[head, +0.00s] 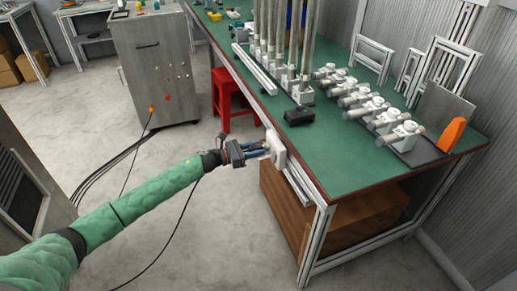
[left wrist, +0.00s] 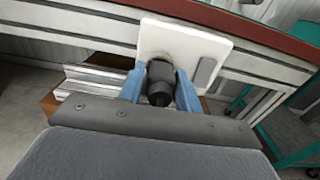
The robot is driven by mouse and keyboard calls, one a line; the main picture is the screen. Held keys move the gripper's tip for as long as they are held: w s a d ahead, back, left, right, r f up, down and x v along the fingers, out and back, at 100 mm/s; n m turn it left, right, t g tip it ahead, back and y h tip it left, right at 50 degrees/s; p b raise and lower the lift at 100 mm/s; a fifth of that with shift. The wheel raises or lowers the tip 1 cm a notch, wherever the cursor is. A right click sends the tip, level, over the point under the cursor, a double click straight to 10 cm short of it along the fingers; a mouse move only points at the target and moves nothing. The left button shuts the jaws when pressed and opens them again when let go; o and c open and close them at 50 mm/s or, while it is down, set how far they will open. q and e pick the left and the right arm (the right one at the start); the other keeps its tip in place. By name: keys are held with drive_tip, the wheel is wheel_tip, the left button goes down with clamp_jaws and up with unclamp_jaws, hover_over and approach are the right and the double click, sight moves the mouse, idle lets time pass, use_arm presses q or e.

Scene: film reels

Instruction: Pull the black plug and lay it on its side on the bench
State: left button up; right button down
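The black plug (left wrist: 160,78) sits at a white socket plate (left wrist: 205,45) on the bench's front rail, its near end toward the wrist camera. My left gripper (head: 268,148) is at the white plate (head: 275,150) in the head view. Its blue fingers lie on either side of the plug and appear to press against it. The plug's far end is hidden at the plate. In the head view the fingers hide most of the plug. The bench (head: 335,170) has a green top with a dark red edge. My right gripper is not in view.
On the bench, a small black block (head: 299,117) stands near the front edge, with upright rods (head: 281,45) behind it. White fittings (head: 400,134) and an orange piece (head: 452,134) stand to the right. The near bench top is clear. A red stool (head: 228,98) stands beside the bench.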

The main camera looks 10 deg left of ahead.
sight(252, 150)
use_arm(q)
clamp_jaws()
drive_tip(key=shift+s+a, duration=0.1)
drive_tip(key=shift+a, duration=0.05)
drive_tip(key=shift+s+a+f, duration=0.1)
drive_tip(key=shift+a, duration=0.05)
drive_tip(key=shift+b+v, duration=1.1)
drive_tip(key=shift+v, duration=1.55)
drive_tip(key=shift+s+a, duration=0.15)
drive_tip(key=shift+b+v, duration=0.4)
drive_tip(key=shift+v, duration=0.4)
